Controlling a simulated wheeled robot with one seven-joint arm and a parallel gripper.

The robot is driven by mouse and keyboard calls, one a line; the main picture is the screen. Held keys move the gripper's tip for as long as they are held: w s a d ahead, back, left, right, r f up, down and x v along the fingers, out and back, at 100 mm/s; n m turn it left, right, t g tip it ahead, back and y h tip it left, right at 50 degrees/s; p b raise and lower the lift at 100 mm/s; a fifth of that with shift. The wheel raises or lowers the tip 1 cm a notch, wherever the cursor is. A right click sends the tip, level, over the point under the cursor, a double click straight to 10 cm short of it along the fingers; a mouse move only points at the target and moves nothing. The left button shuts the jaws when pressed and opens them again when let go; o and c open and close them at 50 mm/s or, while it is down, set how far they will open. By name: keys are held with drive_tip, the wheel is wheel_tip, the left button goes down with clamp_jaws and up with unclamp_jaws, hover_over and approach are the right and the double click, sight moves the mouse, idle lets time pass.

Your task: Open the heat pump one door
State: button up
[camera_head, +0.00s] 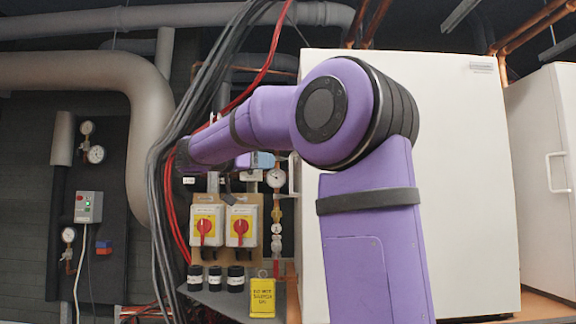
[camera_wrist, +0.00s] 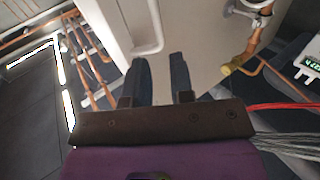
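A large white heat pump cabinet (camera_head: 460,150) stands behind my purple arm in the head view, its door shut as far as I can see. A second white cabinet (camera_head: 540,150) with a white bar handle (camera_head: 556,172) stands at the right. I cannot read which one is number one. In the wrist view a white bar handle (camera_wrist: 157,25) sits on a pale cabinet front (camera_wrist: 200,45). My gripper (camera_wrist: 159,64) is open, its two dark fingers apart and empty. The handle's bent end lies just beyond the fingertips, apparently not touched. In the head view I cannot make out the fingers.
Black and red cables (camera_head: 190,120) hang at the left of the cabinet. Thick grey pipes (camera_head: 140,85) and gauges fill the left wall.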

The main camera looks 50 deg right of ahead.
drive_tip(key=x, duration=0.7)
drive_tip(key=shift+d, duration=0.35)
drive_tip(key=shift+s, duration=0.15)
clamp_jaws()
